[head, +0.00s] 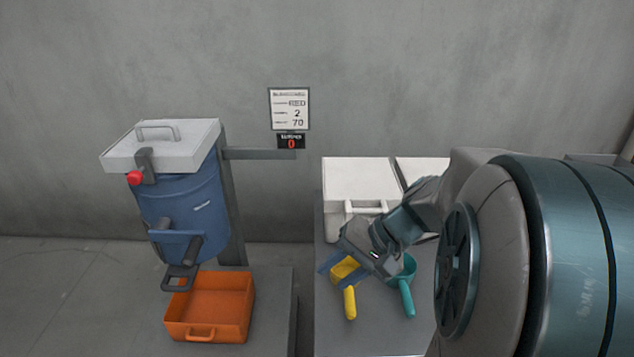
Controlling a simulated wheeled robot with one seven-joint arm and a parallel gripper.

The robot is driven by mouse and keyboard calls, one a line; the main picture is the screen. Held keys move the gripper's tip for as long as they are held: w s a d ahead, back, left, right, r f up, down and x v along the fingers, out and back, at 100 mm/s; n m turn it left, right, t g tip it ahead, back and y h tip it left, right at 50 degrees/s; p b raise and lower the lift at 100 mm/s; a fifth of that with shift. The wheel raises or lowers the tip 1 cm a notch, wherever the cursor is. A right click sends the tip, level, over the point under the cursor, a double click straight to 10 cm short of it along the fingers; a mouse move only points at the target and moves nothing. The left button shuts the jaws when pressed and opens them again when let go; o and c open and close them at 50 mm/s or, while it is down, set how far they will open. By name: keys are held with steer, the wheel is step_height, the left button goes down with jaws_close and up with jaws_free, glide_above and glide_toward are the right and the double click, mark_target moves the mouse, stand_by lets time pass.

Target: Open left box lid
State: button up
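The left box (357,178) is white and stands at the back of the grey table, with its lid shut and a handle on its front edge. A second white box (428,170) stands to its right, partly hidden by my arm. My gripper (338,274) is in front of the left box, pointing down and to the left. Its two blue fingers are apart, with nothing seen held. It hangs over the yellow scoop (349,300), part of which shows between the fingers. I cannot tell the height of the gap.
A teal scoop (407,290) lies right of the yellow one. On the left stands a blue drum (187,212) with a white lid and red knob, above an orange tray (212,305). A wall sign (289,109) hangs behind. The table front (375,335) is clear.

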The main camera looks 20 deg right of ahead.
steer(key=w+d+f+m+t+y+b, duration=0.2)
steer(key=w+d+m+t+b, duration=0.15)
steer(key=w+d+t, duration=0.35)
steer(key=m+t+h+b, duration=0.1)
steer(key=m+t+b, duration=0.1)
steer(key=m+t, duration=0.25)
glide_toward(374, 212)
steer(key=x, duration=1.2)
steer(key=shift+w+a+f+p, duration=0.1)
steer(key=shift+w+a+p, duration=0.05)
steer(key=shift+w+p, duration=0.2)
steer(key=shift+c, duration=0.2)
jaws_close()
steer(key=shift+a, duration=0.1)
